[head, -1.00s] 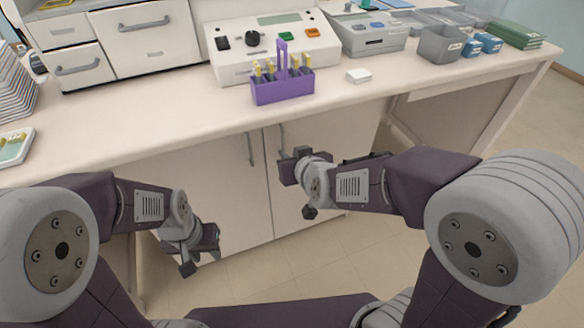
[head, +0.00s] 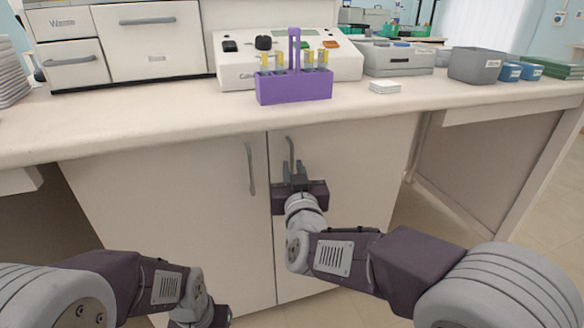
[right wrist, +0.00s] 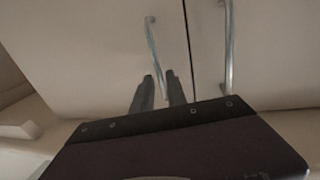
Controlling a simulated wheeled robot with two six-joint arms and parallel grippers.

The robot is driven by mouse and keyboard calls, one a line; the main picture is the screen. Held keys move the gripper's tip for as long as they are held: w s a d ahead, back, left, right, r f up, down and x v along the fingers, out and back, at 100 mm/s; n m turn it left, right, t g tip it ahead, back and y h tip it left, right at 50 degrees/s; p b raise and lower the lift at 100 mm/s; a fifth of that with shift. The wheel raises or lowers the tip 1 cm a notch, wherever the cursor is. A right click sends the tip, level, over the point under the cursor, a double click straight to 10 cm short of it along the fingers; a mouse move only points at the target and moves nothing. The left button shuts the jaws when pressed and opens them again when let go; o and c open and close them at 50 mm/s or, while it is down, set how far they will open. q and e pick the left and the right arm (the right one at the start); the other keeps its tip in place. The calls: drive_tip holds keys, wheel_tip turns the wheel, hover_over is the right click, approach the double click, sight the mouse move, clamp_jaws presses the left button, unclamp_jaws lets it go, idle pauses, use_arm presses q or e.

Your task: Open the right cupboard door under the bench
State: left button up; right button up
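The right cupboard door (head: 345,215) under the bench is closed, level with the left door. Its grey bar handle (head: 291,152) stands near the seam between the doors. My right gripper (head: 294,168) is at the lower part of this handle, its two fingers apart. In the right wrist view the fingers (right wrist: 159,77) are on either side of the handle (right wrist: 151,42), with a gap between them; contact is not clear. My left gripper (head: 217,316) is low in front of the left door, cut off by the frame edge, and its fingers cannot be made out.
The left cupboard door (head: 180,210) is closed, with its own handle (head: 250,168) close by. The bench top (head: 180,120) overhangs the doors. On it stand a purple tube rack (head: 294,88), a white device (head: 235,66) and a grey bin (head: 476,65). Open leg room lies right of the cupboard.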

sight(292, 164)
drive_tip(key=w, duration=0.3)
drive_tip(key=shift+w+a+b, duration=0.2)
drive_tip(key=shift+a+b, duration=0.05)
drive_tip(key=shift+b, duration=0.15)
clamp_jaws()
idle(1.1)
